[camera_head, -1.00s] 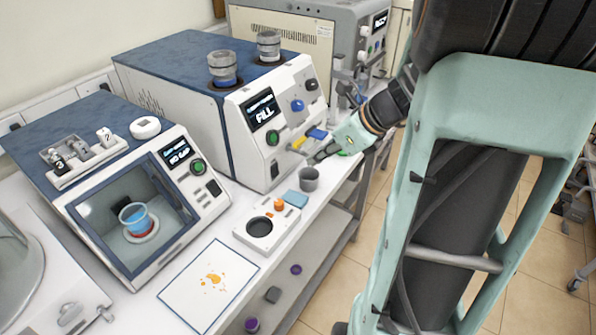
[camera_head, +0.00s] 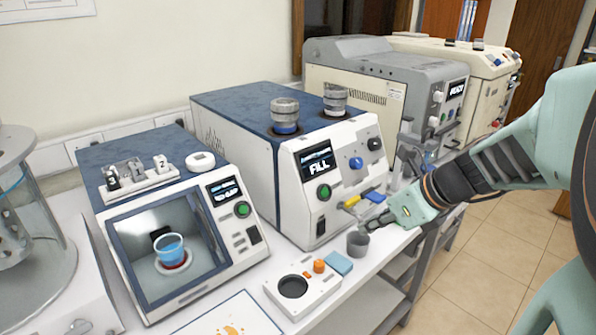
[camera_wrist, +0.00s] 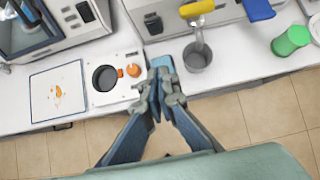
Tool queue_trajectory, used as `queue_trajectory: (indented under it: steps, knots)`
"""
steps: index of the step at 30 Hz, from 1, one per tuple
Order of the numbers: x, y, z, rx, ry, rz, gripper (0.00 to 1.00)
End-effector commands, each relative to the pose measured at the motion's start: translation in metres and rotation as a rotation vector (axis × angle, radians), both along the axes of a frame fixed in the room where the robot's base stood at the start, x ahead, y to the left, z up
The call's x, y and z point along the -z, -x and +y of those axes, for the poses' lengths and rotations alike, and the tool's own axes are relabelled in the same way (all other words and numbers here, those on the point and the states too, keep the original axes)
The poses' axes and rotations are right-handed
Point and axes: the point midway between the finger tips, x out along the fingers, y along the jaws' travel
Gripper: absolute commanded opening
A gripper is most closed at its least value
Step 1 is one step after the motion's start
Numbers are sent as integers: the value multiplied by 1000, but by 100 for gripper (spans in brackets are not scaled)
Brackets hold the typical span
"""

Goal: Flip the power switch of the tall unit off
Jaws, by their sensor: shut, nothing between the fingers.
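The switch also shows at the top of the wrist view (camera_wrist: 153,23). My gripper (camera_head: 368,226) is shut and empty, in front of the unit and right of the switch. In the wrist view its fingertips (camera_wrist: 161,78) meet over the bench's front part, apart from the switch.
A white holder (camera_head: 302,288) and blue pad (camera_head: 338,263) lie in front. A windowed unit (camera_head: 180,240) stands left. Floor is free before the bench.

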Motion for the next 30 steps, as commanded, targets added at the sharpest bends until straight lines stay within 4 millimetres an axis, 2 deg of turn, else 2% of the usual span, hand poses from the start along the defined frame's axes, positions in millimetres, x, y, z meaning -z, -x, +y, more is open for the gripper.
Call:
queue_trajectory:
  steps: [5, 8, 21, 24, 30]
  knots:
    - [4, -2, 1, -1, 0, 1, 0]
    - [13, -7, 5, -2, -1, 2, 0]
    - [85, -51, 38, -1, -2, 3, 0]
    - [81, -65, 48, -3, 0, 0, 0]
    - [83, -80, 57, -1, 0, 0, 0]
